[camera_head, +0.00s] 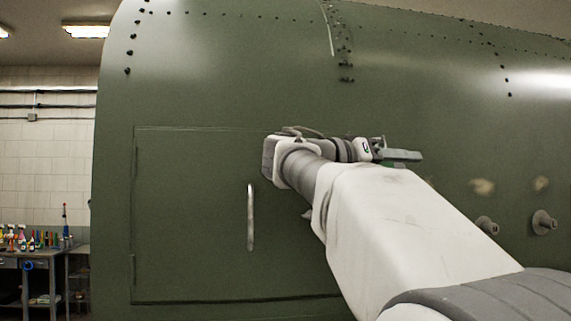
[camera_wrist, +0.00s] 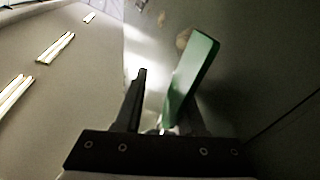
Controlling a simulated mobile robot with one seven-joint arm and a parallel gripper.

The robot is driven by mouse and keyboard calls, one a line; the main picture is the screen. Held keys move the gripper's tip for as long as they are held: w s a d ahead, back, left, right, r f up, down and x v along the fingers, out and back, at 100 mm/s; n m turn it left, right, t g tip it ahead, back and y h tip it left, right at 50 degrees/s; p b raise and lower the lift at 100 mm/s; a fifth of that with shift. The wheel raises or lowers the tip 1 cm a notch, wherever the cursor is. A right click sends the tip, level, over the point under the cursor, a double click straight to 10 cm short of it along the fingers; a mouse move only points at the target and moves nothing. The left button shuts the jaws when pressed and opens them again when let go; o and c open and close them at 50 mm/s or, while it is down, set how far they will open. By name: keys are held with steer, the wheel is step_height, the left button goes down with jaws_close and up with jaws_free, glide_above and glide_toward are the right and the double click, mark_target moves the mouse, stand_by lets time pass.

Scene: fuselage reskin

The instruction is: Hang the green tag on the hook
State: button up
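The green tag (camera_head: 403,155) juts out flat to the right from the end of my gripper (camera_head: 382,150) in the head view. In the wrist view the tag (camera_wrist: 194,75) is a long green plate, tilted, with its lower end between the fingers of my gripper (camera_wrist: 163,100). The fingers stand apart, and the tag lies against the right one; its grip is partly hidden. Nothing else is seen bearing it. Two grey pegs with round bases, hook-like, stick out from the fuselage at right: one (camera_head: 487,226) and another (camera_head: 543,222). They are below and right of the tag, apart from it.
The dark green fuselage (camera_head: 220,80) fills most of the head view. A door panel with a vertical handle (camera_head: 250,217) is left of my arm. Two tan patches (camera_head: 482,186) show above the pegs. A workbench (camera_head: 36,258) with tools stands far left.

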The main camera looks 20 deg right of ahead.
steer(key=a+b, duration=0.3)
steer(key=a, duration=1.4)
steer(key=shift+s+a, duration=0.25)
